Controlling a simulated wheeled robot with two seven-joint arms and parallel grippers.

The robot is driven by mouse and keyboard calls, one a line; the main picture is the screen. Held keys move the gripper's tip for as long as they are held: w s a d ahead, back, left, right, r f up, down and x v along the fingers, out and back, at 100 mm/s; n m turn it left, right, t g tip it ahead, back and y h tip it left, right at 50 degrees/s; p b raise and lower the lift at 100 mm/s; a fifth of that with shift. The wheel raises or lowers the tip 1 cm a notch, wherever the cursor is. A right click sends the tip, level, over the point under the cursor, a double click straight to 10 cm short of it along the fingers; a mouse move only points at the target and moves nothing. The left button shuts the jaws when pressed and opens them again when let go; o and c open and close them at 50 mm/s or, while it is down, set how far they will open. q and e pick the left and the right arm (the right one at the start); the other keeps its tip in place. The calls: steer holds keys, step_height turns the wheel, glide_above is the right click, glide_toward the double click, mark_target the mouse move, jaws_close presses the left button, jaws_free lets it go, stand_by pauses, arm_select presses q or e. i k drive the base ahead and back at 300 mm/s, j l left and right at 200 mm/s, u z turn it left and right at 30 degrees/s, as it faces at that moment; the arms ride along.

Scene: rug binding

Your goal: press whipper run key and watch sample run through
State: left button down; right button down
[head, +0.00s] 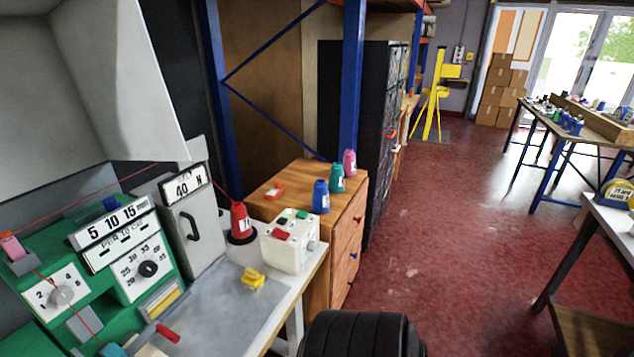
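A green machine (30,312) stands on the bench at the left. It has a plate reading "5 10 15" (110,221), a dial marked 20 to 35 (148,268) and a second dial with a grey knob (62,294). A red thread runs across it. A grey unit (205,245) with a black handle and a "40 N" plate stands beside it. A white box (290,250) with red, green and dark keys on top sits at the bench's right end. I cannot tell which key is the run key. Neither gripper is in view.
A red thread cone (241,222) stands behind the white box, and a yellow item (253,280) lies on the grey mat. A wooden drawer cabinet (347,235) holds several cones. A dark rounded shape fills the bottom centre. The red floor (425,240) is open to the right.

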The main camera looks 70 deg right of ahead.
mark_target(302, 215)
steer(key=z, duration=1)
steer(key=i+l, duration=0.15)
steer(key=l, duration=0.25)
steer(key=i+l, duration=0.15)
steer(key=l, duration=0.25)
steer(key=i+l, duration=0.15)
steer(key=l, duration=0.2)
steer(key=i+l, duration=0.1)
steer(key=l, duration=0.3)
steer(key=i+l, duration=0.15)
steer(key=l, duration=0.25)
